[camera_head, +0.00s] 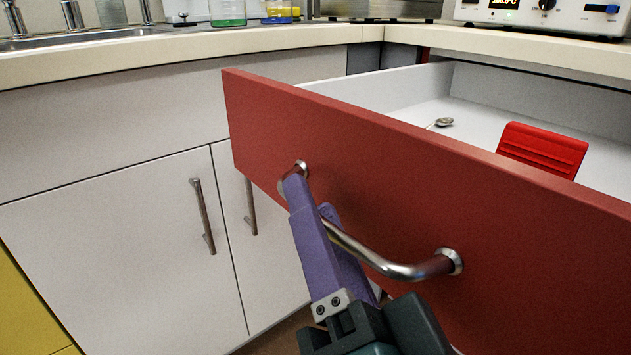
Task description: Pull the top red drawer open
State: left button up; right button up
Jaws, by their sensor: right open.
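The top red drawer (420,190) stands pulled out from the bench, its white inside showing behind the red front. A curved metal handle (400,270) is fixed to the front. My right gripper (310,195) reaches up from the bottom with its purple fingers at the left end of the handle. The fingers are open, and the handle bar passes behind or between them; I cannot tell which. My left gripper is not in view.
Inside the drawer lie a red object (543,148) and a small round metal item (443,122). White cabinet doors (110,255) with bar handles are at the left. The countertop (180,50) carries a sink, glassware and a device (545,15) with a display.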

jog(key=p+v, duration=0.1)
jog(key=v, duration=0.9)
jog(key=shift+r, duration=0.1)
